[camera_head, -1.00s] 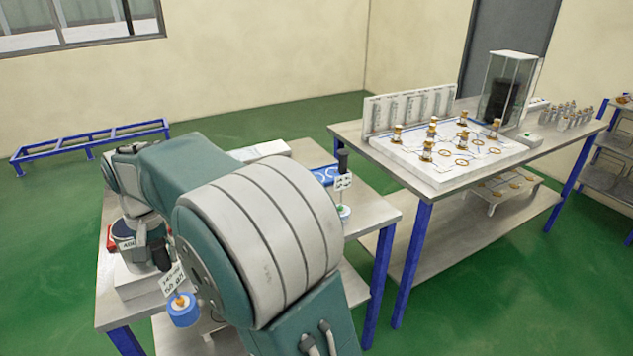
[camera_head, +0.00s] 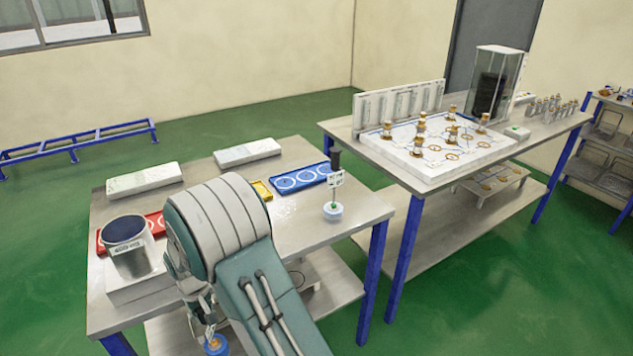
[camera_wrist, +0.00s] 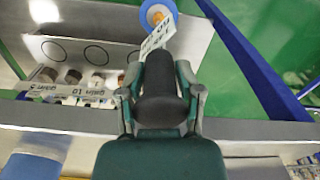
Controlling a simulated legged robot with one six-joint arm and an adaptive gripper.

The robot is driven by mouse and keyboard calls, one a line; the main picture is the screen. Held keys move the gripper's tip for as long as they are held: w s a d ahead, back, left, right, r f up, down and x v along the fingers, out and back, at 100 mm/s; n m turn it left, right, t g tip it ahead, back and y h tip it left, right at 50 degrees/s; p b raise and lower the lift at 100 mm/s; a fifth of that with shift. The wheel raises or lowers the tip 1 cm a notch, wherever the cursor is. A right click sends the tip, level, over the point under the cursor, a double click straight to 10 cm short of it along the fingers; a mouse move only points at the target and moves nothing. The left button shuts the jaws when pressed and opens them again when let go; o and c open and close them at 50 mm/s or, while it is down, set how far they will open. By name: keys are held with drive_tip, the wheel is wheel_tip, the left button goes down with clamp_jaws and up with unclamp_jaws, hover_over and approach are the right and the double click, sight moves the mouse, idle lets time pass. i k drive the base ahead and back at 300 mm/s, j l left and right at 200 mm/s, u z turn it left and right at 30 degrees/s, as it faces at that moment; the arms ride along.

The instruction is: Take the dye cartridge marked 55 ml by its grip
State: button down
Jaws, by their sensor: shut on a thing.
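My gripper (camera_wrist: 160,88) is shut on the black grip (camera_wrist: 160,75) of a cartridge. A white tag (camera_wrist: 158,38) hangs beyond the grip, its marking not readable. The cartridge's blue end with an orange centre (camera_wrist: 154,13) shows at the top of the wrist view.
The near table (camera_head: 290,225) carries a grey bucket (camera_head: 129,247), a red tray (camera_head: 158,224), a blue tray (camera_head: 303,177) and two pale flat boxes. Containers stand below the tabletop in the wrist view. The far table holds a white board (camera_head: 436,155) with brass-topped pieces and a glass case (camera_head: 497,82).

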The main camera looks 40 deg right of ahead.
sight(334, 211)
drive_tip(key=z, duration=0.8)
drive_tip(key=j+z, duration=0.25)
drive_tip(key=z, duration=0.2)
drive_tip(key=j+z, duration=0.2)
drive_tip(key=z, duration=0.25)
drive_tip(key=k, duration=0.05)
